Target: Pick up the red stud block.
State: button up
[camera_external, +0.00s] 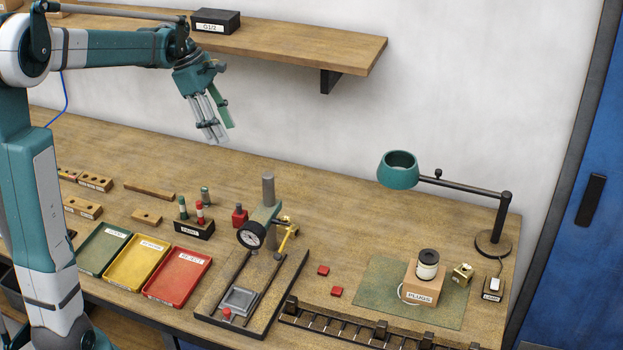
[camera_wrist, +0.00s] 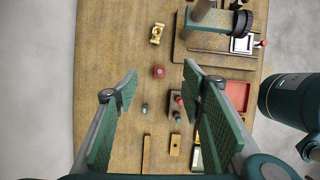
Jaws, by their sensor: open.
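The red stud block (camera_external: 239,216) stands upright on the wooden bench, just behind the dial-gauge stand and right of the black marker holder. In the wrist view the red stud block (camera_wrist: 159,71) is a small red square with a round stud on top. It lies in the gap between my fingers in that picture, well below them and untouched. My gripper (camera_external: 217,132) hangs high above the back of the bench, in front of the wall. Its green-padded fingers are spread wide and empty, and my gripper (camera_wrist: 160,72) also fills the wrist view.
The dial-gauge stand (camera_external: 269,190) rises close to the block. The marker holder (camera_external: 194,228) and a green-topped peg (camera_external: 205,195) are on its left. A brass fitting (camera_external: 287,236) is on its right. Green, yellow and red trays (camera_external: 178,277) lie in front. A shelf (camera_external: 290,43) is overhead.

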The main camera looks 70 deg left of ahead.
send_near(237, 210)
jog(key=x, duration=0.4)
jog(key=shift+w+a+f, duration=0.1)
jog(key=shift+a+f, duration=0.2)
jog(key=shift+f, duration=0.15)
jog(key=shift+x, duration=1.3)
jog(key=shift+x, duration=2.6)
jog(key=shift+a, duration=0.1)
